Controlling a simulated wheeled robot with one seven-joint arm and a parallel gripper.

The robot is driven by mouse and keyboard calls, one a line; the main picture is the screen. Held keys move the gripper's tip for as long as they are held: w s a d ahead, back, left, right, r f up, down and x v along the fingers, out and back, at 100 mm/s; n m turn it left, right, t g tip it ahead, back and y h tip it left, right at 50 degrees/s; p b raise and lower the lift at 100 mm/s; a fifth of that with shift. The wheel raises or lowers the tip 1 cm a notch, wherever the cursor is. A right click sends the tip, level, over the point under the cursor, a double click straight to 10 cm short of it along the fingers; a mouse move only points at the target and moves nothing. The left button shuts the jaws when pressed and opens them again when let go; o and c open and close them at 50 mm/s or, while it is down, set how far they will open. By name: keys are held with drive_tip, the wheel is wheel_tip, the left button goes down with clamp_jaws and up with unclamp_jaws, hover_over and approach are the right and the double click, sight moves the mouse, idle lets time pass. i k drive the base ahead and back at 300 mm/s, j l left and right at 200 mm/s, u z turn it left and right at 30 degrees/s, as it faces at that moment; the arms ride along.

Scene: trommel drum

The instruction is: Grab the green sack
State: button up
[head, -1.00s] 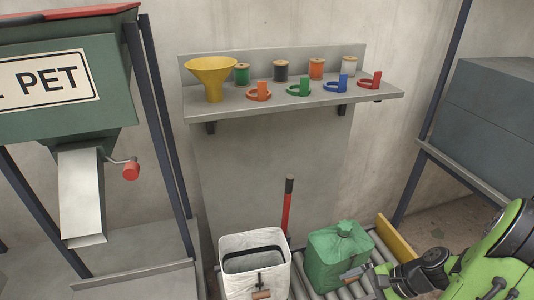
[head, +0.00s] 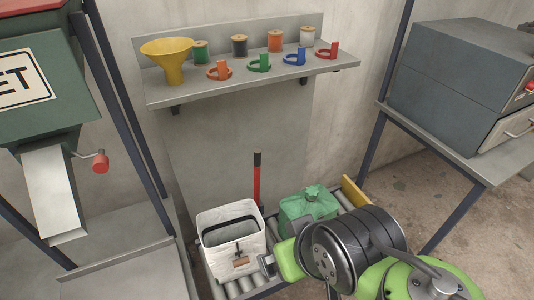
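The green sack (head: 308,204) stands on a roller conveyor, its gathered neck at the top. My arm hides its lower front in the head view. My gripper (head: 268,265) is low in front of the conveyor, by the lower right side of the open white sack and left of and below the green sack. Only a small grey part of the gripper's end shows. I cannot tell whether its fingers are open or whether it touches either sack.
The white sack (head: 231,240) with a wooden handle stands left of the green sack. A red-handled tool (head: 257,183) rises behind them. A shelf (head: 250,82) holds a yellow funnel (head: 168,60), spools and coloured clips. A grey cabinet (head: 450,80) stands right.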

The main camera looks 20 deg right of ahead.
sight(315, 200)
drive_tip(key=z, duration=0.9)
drive_tip(key=l+u, duration=0.2)
drive_tip(key=u, duration=0.25)
drive_tip(key=l+u, duration=0.2)
drive_tip(key=u, duration=0.2)
drive_tip(key=l+u, duration=0.2)
drive_tip(key=u, duration=0.25)
drive_tip(key=l+u, duration=0.2)
drive_tip(key=u, duration=0.2)
drive_tip(key=k+l+u, duration=0.1)
drive_tip(key=u, duration=0.35)
drive_tip(key=k+l+u, duration=0.15)
drive_tip(key=u, duration=0.25)
